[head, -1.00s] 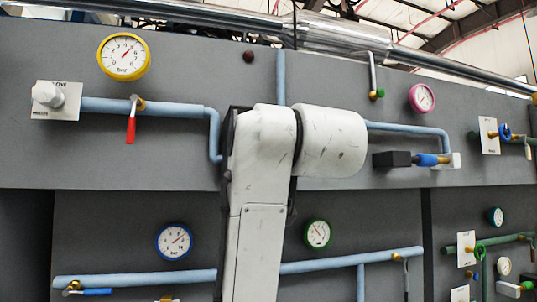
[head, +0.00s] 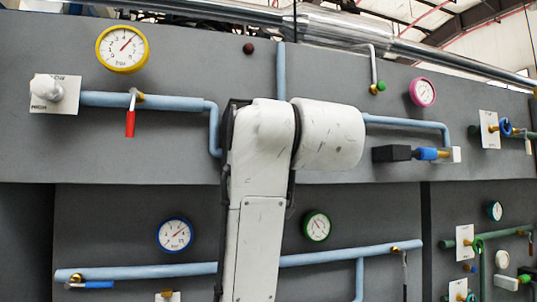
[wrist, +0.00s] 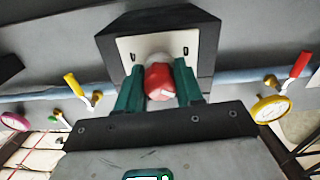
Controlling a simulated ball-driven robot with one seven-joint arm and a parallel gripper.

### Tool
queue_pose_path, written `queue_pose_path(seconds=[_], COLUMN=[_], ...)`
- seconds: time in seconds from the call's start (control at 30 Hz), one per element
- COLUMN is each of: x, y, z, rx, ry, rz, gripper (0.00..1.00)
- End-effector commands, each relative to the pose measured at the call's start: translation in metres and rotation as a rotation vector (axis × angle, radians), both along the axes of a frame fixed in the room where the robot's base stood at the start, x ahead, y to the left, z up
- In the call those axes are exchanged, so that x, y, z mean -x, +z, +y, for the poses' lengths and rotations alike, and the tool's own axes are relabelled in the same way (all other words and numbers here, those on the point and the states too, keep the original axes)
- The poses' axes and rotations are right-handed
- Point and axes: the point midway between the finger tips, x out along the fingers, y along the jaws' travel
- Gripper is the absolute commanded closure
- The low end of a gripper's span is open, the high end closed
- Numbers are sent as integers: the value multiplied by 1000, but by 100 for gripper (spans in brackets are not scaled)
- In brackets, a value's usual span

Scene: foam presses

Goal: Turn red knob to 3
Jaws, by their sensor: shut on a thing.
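The red knob (wrist: 159,82) shows in the wrist view, in front of a white plate (wrist: 131,46) on a dark box (wrist: 158,20). My gripper (wrist: 158,76) is shut on the red knob, with one green finger on each side of it. The fingers cover the knob's sides, and I cannot read a number or setting mark by it. In the head view my white arm stands in the middle and hides the gripper and the red knob.
In the head view, a yellow gauge (head: 122,49), a red-handled valve (head: 131,122) and a white knob (head: 47,88) are at upper left. A blue gauge (head: 175,235) and a green gauge (head: 317,226) flank my arm. Blue pipes (head: 180,102) run along the grey panel.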

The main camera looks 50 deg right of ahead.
Motion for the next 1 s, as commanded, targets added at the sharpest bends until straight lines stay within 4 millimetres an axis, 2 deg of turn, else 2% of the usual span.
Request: queue_pose_path(seconds=[0.37,1.0], x=[-1,-2], y=[-1,0], z=[1,2], rx=[-85,-557], ry=[3,4], rz=[-55,-374], gripper=[94,94])
